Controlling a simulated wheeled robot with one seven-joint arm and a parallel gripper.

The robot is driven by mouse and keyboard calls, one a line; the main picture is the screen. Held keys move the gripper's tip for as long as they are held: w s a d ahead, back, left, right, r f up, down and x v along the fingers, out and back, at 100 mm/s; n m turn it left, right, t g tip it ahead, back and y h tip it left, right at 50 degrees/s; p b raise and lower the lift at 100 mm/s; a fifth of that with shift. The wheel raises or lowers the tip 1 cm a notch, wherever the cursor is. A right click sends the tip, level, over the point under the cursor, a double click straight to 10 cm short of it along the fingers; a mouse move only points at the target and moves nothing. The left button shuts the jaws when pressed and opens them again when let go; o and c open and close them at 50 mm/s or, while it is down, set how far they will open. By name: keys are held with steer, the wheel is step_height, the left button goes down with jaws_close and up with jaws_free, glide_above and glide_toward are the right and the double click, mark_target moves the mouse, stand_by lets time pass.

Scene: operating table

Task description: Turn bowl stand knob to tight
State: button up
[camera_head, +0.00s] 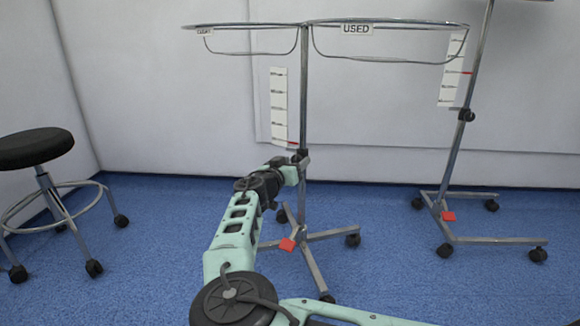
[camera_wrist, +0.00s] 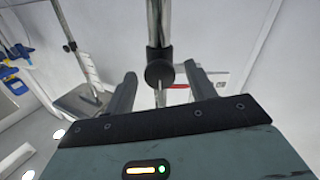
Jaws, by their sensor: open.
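The bowl stand (camera_head: 303,100) stands in the middle of the head view, with two wire rings on top, one labelled USED. In the wrist view, its upright pole (camera_wrist: 158,22) comes down to a dark round knob (camera_wrist: 159,72). My gripper (camera_wrist: 158,78) is open, with one finger on each side of the knob and a gap to each. Nothing is held. In the head view my gripper (camera_head: 297,162) is at the stand's pole just below a dark collar, and the arm partly hides the stand's base.
A second wheeled stand (camera_head: 462,150) with its own dark knob (camera_head: 466,115) is at the right. A black stool (camera_head: 36,148) is at the left. A red pedal (camera_head: 287,244) is on the bowl stand's base. Blue floor (camera_head: 150,240) is clear between stool and arm.

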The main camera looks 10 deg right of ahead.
steer(key=p+v, duration=0.7)
steer(key=v, duration=1)
steer(key=shift+s+a, duration=0.15)
steer(key=shift+a, duration=0.05)
steer(key=shift+d, duration=0.1)
